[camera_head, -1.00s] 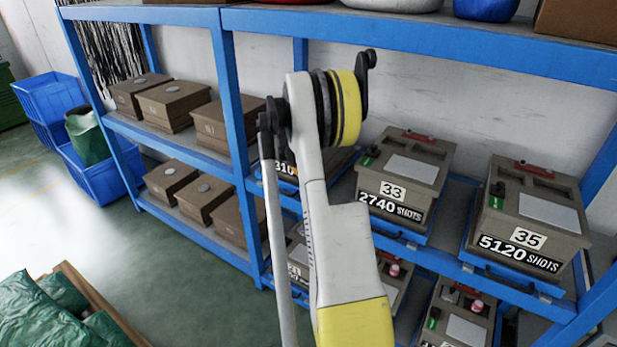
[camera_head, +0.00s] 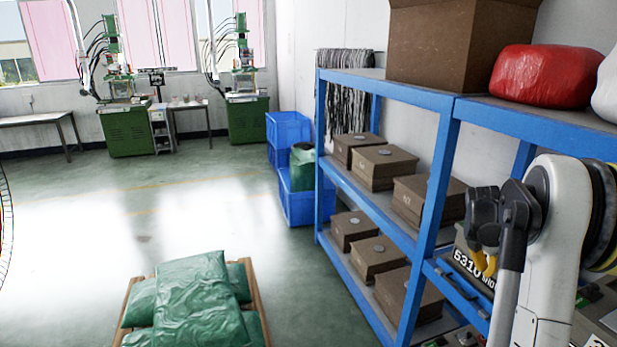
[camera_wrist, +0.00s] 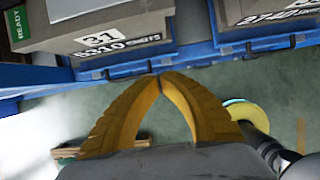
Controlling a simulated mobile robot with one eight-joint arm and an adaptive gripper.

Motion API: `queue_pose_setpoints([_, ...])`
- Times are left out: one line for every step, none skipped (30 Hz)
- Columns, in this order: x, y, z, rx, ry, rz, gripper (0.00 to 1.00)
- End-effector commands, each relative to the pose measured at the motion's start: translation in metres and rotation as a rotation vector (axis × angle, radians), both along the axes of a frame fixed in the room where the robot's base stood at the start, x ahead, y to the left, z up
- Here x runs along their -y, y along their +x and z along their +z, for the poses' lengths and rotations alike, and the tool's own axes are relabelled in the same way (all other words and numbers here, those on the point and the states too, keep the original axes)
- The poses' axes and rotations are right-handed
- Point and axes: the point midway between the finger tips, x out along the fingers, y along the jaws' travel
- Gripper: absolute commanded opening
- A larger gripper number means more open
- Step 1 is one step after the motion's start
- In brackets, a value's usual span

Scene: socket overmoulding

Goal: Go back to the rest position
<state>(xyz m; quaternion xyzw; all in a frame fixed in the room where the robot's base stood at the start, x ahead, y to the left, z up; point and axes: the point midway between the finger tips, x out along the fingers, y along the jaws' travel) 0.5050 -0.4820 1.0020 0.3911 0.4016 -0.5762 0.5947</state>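My gripper (camera_head: 484,262) is at the right of the head view, in front of the blue shelf rack. Its yellow fingers show below a dark wrist. In the wrist view my gripper (camera_wrist: 160,78) has its two fingertips together with nothing between them. The fingers point at the rack's blue edge. A grey mould box marked 31 (camera_wrist: 110,35) stands on the rack beyond the fingers. Its shot label (camera_head: 470,270) is partly hidden by my arm in the head view.
The blue rack (camera_head: 443,180) fills the right side, with brown boxes (camera_head: 383,167) on its shelves. Blue bins (camera_head: 297,203) stand beside it. A pallet of green sacks (camera_head: 197,305) lies in front. Open floor (camera_head: 80,215) stretches left toward green machines (camera_head: 128,130).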

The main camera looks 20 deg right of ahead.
Motion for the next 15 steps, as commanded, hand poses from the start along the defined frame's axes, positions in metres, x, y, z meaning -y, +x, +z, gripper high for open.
queue_pose_setpoints([-0.005,0.002,0.003,0.009,0.000,-0.005,0.00])
queue_pose_setpoints([-0.010,0.003,0.007,0.019,0.001,-0.015,0.00])
queue_pose_setpoints([-0.020,0.006,0.013,0.039,0.001,-0.034,0.00])
queue_pose_setpoints([-0.030,0.008,0.020,0.060,0.003,-0.054,0.00])
queue_pose_setpoints([-0.043,0.010,0.027,0.087,0.007,-0.080,0.00])
queue_pose_setpoints([-0.063,0.013,0.039,0.130,0.013,-0.121,0.00])
queue_pose_setpoints([-0.080,0.016,0.048,0.166,0.020,-0.157,0.00])
queue_pose_setpoints([-0.098,0.017,0.058,0.204,0.030,-0.197,0.00])
queue_pose_setpoints([-0.125,0.017,0.071,0.260,0.047,-0.254,0.00])
queue_pose_setpoints([-0.144,0.016,0.080,0.301,0.063,-0.300,0.00])
queue_pose_setpoints([-0.164,0.015,0.088,0.342,0.080,-0.345,0.00])
queue_pose_setpoints([-0.190,0.011,0.097,0.393,0.107,-0.407,0.00])
queue_pose_setpoints([-0.209,0.008,0.104,0.432,0.128,-0.452,0.00])
queue_pose_setpoints([-0.228,0.004,0.109,0.468,0.152,-0.499,0.00])
queue_pose_setpoints([-0.252,-0.003,0.116,0.514,0.188,-0.562,0.00])
